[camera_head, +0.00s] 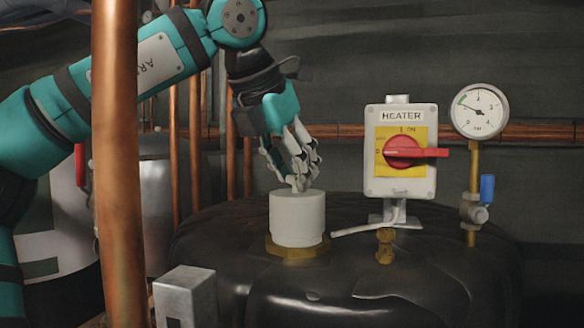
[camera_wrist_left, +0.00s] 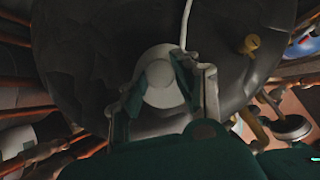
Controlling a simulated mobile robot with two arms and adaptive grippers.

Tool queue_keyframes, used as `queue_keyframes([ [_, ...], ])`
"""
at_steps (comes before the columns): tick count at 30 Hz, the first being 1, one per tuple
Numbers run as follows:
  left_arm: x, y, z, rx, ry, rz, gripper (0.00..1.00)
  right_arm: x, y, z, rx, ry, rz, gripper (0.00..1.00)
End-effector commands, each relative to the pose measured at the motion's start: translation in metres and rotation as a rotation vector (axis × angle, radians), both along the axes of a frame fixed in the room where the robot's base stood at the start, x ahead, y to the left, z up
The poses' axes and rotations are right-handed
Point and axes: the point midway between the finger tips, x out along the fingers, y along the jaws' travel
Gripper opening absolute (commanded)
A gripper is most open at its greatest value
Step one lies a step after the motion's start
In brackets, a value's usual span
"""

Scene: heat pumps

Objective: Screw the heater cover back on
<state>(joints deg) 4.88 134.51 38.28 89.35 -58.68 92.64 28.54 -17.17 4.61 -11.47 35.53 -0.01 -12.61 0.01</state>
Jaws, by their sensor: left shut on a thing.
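The heater cover (camera_head: 297,220) is a white cylinder with a small knob on top. It sits upright over a brass hex fitting (camera_head: 297,250) on top of the black tank. My left gripper (camera_head: 300,182) comes down from above and is shut on the cover's top knob. In the left wrist view the cover (camera_wrist_left: 158,58) shows from above as a white disc, with the gripper fingers (camera_wrist_left: 160,85) on either side of the knob. Whether the cover is fully seated on its thread cannot be told. My right gripper is not in view.
The black tank (camera_head: 360,285) fills the lower middle. On it stand a heater switch box (camera_head: 400,185) with a red handle and a pressure gauge (camera_head: 479,111) on a brass pipe. A white cable (camera_head: 362,229) runs near the cover. A vertical copper pipe (camera_head: 118,160) crosses in front of my left arm.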

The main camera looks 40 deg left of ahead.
Motion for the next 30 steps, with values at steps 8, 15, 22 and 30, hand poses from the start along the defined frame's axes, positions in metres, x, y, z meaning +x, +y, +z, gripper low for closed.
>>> queue_keyframes([
  [8,0.0001,0.0003,-0.0063,0.007,-0.001,0.0,0.0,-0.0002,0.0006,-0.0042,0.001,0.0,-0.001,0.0],
  [15,0.0003,0.0005,-0.0072,0.009,-0.001,0.0,0.0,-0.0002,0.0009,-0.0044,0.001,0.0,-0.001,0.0],
  [22,0.0003,0.0005,-0.0074,0.009,0.0,0.0,0.0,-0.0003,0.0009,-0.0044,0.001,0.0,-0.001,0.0],
  [30,0.0001,0.0004,-0.0091,0.009,-0.001,-0.004,0.0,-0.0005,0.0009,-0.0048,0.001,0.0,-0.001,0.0],
])
